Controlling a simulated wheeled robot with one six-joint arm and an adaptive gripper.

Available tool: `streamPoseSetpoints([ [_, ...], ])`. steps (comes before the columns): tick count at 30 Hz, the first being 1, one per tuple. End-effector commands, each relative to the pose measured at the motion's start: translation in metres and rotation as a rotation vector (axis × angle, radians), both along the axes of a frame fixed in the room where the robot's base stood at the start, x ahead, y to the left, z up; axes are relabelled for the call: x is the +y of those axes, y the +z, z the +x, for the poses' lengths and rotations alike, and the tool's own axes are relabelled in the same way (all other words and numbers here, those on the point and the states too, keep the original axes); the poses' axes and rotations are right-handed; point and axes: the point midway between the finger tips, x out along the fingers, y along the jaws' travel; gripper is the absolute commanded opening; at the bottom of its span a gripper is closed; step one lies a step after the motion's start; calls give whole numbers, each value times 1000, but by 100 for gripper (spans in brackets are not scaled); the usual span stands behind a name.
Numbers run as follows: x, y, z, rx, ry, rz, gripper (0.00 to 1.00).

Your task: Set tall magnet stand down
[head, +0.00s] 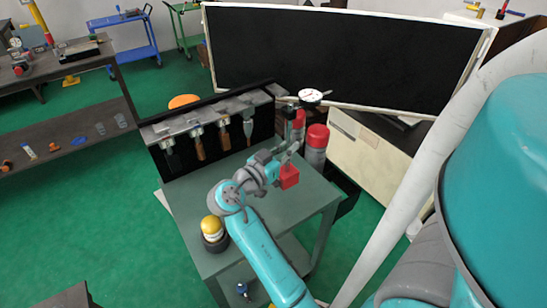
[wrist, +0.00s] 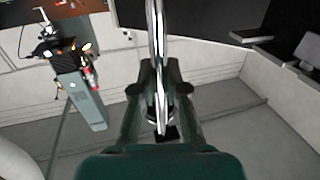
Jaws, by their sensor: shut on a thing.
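The tall magnet stand has a red block base (head: 289,177), a thin upright post and a white round dial gauge (head: 310,95) on a cross rod at the top. My gripper (head: 291,149) is shut on its post, a little above the red base. In the wrist view the shiny post (wrist: 158,60) runs between the two fingers of my gripper (wrist: 159,72). The stand looks roughly upright over the green-grey table (head: 265,200). I cannot tell whether its base touches the table top. My fingers hide part of the post.
Red-topped cans (head: 317,136) stand close behind the stand. A tool rack (head: 205,115) with hanging tools lines the table's back edge. A yellow-topped dark object (head: 212,232) stands at the table's left front. The left middle of the table is clear.

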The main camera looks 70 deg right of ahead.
Motion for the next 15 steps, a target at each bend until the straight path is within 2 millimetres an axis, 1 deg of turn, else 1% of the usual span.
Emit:
streamPoseSetpoints([
  [3,0,-16,0,1,0,-3,0],
  [6,0,-27,0,0,1,-3,0],
  [11,0,-35,0,-2,1,-4,0],
  [15,0,-50,0,1,1,-3,0],
])
